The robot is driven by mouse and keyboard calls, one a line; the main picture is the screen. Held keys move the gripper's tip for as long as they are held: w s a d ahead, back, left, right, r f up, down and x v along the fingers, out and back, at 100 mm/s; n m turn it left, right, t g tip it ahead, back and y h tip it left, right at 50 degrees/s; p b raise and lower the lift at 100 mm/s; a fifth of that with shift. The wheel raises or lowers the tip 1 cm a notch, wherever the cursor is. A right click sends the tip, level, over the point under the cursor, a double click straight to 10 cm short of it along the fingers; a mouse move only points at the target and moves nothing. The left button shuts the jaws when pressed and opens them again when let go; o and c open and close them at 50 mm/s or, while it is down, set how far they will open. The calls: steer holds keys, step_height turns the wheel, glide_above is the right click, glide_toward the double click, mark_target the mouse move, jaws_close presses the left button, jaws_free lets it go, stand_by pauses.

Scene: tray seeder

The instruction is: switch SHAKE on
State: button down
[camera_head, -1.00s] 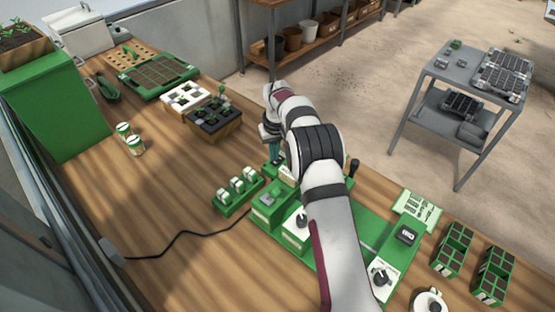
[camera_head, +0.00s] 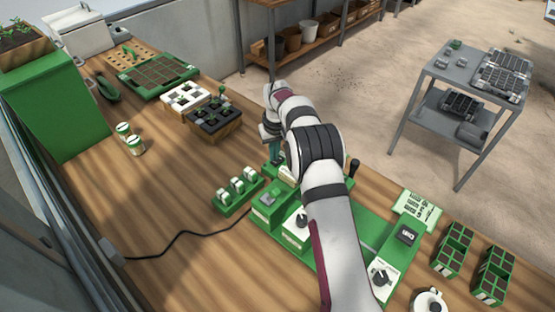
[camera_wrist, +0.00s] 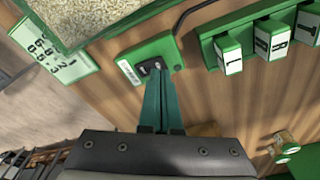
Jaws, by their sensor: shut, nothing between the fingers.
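A small green switch box (camera_wrist: 172,52) with a dark rocker switch (camera_wrist: 150,66) and a white label (camera_wrist: 129,73) lies in the upper middle of the wrist view. The label's lettering is too small to read. My gripper (camera_wrist: 157,78) is shut, with its teal fingers together and empty. Its tips are at the rocker, covering part of it; I cannot tell whether they touch or which way the rocker is tipped. In the head view my gripper (camera_head: 275,158) points down at the far end of the green seeder machine (camera_head: 347,232), and my arm hides the switch.
A green rack of white-faced blocks (camera_head: 237,189) stands left of the machine, and shows in the wrist view (camera_wrist: 262,44). A seed-filled tray (camera_wrist: 80,18) and a number card (camera_wrist: 50,52) are close by. A black cable (camera_head: 180,240) crosses the bench. Open wood lies at left.

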mark_target(274, 163)
steer(key=shift+f, duration=0.9)
stand_by(0.4)
steer(key=shift+r, duration=3.55)
steer(key=s+d+r+m+g, duration=0.1)
steer(key=s+d+r+m, duration=0.1)
steer(key=s+r, duration=0.6)
steer(key=s+d+r+m, duration=0.1)
steer(key=s+r+m, duration=0.1)
steer(key=s+r, duration=0.6)
steer(key=s+f+m, duration=0.2)
steer(key=s, duration=1.2)
steer(key=s+f+m+g+y, duration=0.1)
steer(key=s+f+m, duration=0.1)
steer(key=s, duration=1.2)
steer(key=shift+s+d+f+m, duration=0.15)
steer(key=shift+d+f+m, duration=0.15)
steer(key=shift+f, duration=0.35)
